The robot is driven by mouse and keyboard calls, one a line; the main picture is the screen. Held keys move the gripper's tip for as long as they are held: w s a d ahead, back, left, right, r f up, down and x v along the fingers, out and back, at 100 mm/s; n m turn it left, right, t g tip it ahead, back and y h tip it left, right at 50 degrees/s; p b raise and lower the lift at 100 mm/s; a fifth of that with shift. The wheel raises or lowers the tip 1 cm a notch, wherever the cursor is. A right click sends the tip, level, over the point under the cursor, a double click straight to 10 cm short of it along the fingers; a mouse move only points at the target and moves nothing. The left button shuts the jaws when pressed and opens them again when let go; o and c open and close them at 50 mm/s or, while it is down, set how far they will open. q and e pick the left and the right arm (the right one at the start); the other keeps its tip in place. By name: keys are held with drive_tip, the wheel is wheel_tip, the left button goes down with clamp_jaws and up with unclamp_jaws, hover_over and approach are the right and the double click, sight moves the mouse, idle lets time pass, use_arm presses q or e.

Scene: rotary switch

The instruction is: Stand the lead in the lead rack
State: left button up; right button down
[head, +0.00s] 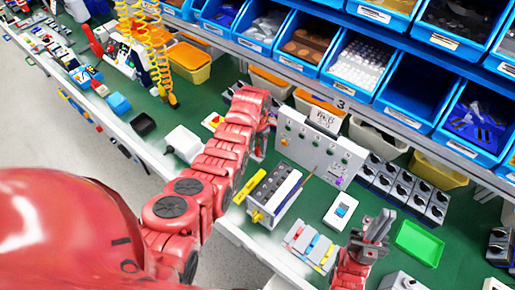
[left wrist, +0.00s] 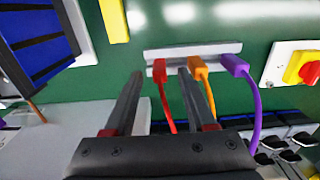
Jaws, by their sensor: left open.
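The grey lead rack (left wrist: 192,49) shows in the left wrist view against the green bench. A red lead (left wrist: 161,76), an orange lead (left wrist: 199,70) and a purple lead (left wrist: 235,66) have their plugs at the rack, cables trailing toward me. My left gripper (left wrist: 160,72) is open; its fingers appear on either side of the red plug, but I cannot tell whether they touch it. In the head view my left arm hides most of the rack. My right gripper (head: 376,228) is over the bench at lower right, away from the rack; its jaw gap is unclear.
A red-and-yellow switch (left wrist: 305,68) is close to the rack. Blue bins line the back.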

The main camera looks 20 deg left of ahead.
use_arm(q)
wheel_tip(320, 180, up, 5)
drive_tip(key=shift+r+b, duration=0.2)
drive_tip(key=shift+b, duration=1)
wheel_tip(320, 180, up, 10)
drive_tip(key=p, duration=0.7)
drive_tip(key=shift+s+f, duration=0.1)
drive_tip(key=shift+f, duration=0.05)
